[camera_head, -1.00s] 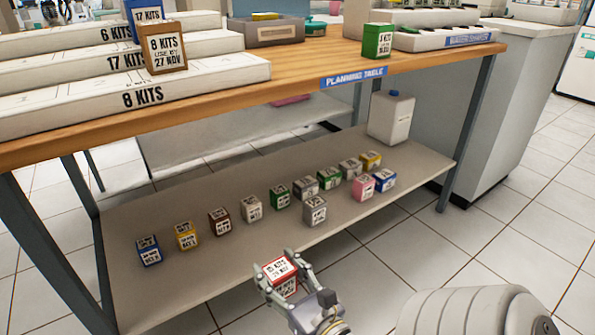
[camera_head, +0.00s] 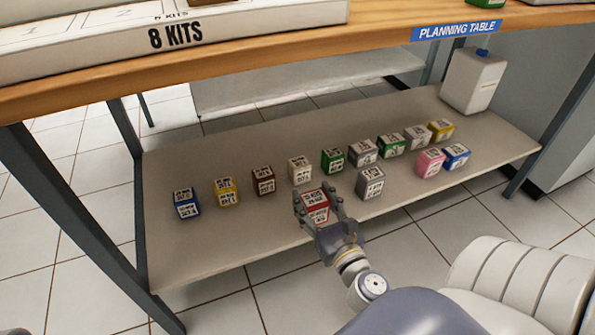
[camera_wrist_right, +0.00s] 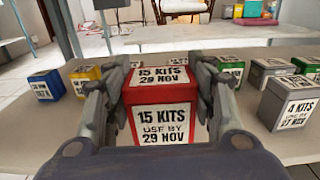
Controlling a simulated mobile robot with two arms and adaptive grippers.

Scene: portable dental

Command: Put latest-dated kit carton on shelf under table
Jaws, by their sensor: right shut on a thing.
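A red carton (camera_head: 317,209) with a white label is held between the fingers of my right gripper (camera_head: 320,208), over the front part of the shelf (camera_head: 240,243) under the table. In the right wrist view the red carton (camera_wrist_right: 163,110) reads "15 KITS USE BY 29 NOV", and a finger of the right gripper (camera_wrist_right: 163,100) presses each side. I cannot tell whether its underside touches the shelf. A grey carton (camera_head: 370,182) stands just right of it; in the wrist view this grey carton (camera_wrist_right: 288,103) reads "4 KITS", "27 NOV". My left gripper is not in view.
A row of cartons stands behind: blue (camera_head: 186,203), yellow (camera_head: 226,191), brown (camera_head: 263,180), white (camera_head: 300,169), green (camera_head: 332,160) and more rightward. Pink (camera_head: 430,162) and blue (camera_head: 456,156) cartons stand at right. The wooden tabletop (camera_head: 300,78) overhangs. The shelf's front left is clear.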

